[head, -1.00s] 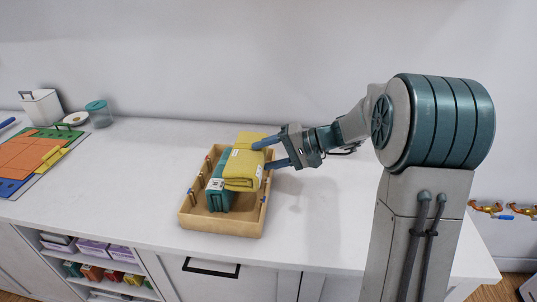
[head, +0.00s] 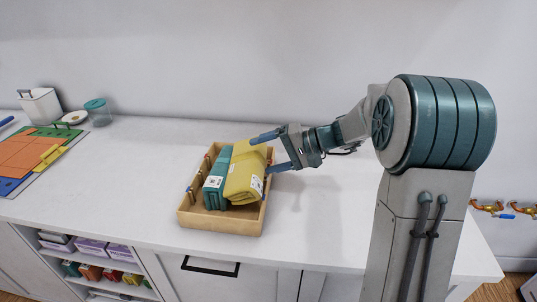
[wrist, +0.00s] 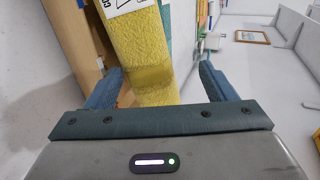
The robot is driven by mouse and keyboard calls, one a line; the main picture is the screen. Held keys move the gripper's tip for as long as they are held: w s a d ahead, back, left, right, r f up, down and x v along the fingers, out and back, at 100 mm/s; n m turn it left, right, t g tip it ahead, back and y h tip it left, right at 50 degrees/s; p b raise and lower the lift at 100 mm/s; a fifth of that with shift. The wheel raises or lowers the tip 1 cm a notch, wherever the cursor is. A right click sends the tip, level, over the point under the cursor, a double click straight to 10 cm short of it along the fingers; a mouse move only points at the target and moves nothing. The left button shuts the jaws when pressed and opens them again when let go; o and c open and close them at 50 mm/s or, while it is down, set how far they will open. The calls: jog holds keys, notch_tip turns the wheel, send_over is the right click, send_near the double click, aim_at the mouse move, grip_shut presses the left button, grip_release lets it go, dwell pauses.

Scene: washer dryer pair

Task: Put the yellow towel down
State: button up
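The yellow towel (head: 246,178) is a folded bundle with a white label, standing in the wooden tray (head: 222,222) on the counter, beside a teal towel (head: 217,180). My gripper (head: 270,152) is at the right side of the yellow towel, its blue fingers spread wide. In the wrist view the yellow towel (wrist: 148,60) passes between the fingers of my gripper (wrist: 165,85), with visible gaps on both sides. The gripper is open. The towel's underside is hidden by the tray walls.
The white counter (head: 140,175) is clear around the tray. Open shelves (head: 98,262) with folded items sit below. A wall stands behind.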

jog(key=shift+r+p, duration=0.85)
jog(key=shift+r, duration=0.05)
jog(key=f+b+v, duration=0.1)
jog(key=b+v, duration=0.1)
jog(key=v, duration=0.9)
jog(key=s+f+h, duration=0.2)
jog(key=s+h, duration=0.2)
jog(key=s, duration=0.3)
jog(key=s+f+n+h, duration=0.1)
jog(key=s+f+h, duration=0.2)
jog(key=s, duration=0.5)
jog(key=s+d+f+n+h, duration=0.1)
jog(key=s+f+h, duration=0.2)
jog(key=s+h, duration=0.3)
jog(key=s, duration=0.2)
jog(key=shift+s, duration=0.25)
jog(key=shift+d+r, duration=0.1)
jog(key=shift+r+p, duration=0.25)
jog(key=shift+p, duration=0.05)
